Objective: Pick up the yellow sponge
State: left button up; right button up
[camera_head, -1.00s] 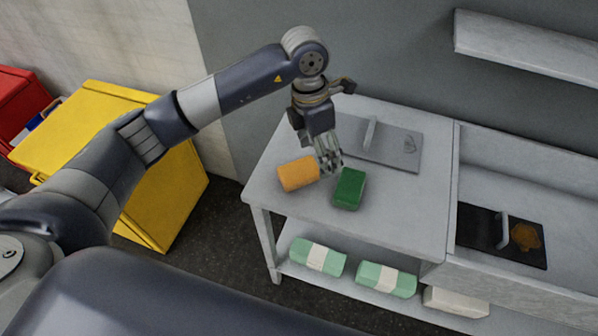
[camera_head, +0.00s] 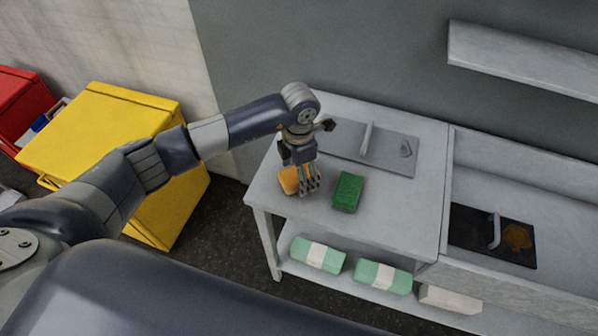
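The yellow sponge (camera_head: 288,180), orange-yellow in colour, lies on the grey table near its left edge in the head view. My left gripper (camera_head: 310,190) points down at the sponge's right side and hides part of it. Whether the fingers touch the sponge, and how far apart they are, cannot be made out. A green sponge (camera_head: 348,192) lies just to the right of the gripper. My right gripper is not in view.
A grey plate with a handle (camera_head: 372,145) lies at the back of the table (camera_head: 395,215). A dark tray (camera_head: 483,237) is in the sink area at right. Green-and-white packs (camera_head: 318,255) lie on the lower shelf. A yellow bin (camera_head: 90,140) stands at left.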

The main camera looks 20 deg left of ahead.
pick_arm(q)
jog(key=shift+f, duration=0.5)
jog(key=shift+c, duration=0.2)
jog(key=c, duration=1)
jog(key=shift+r, duration=0.1)
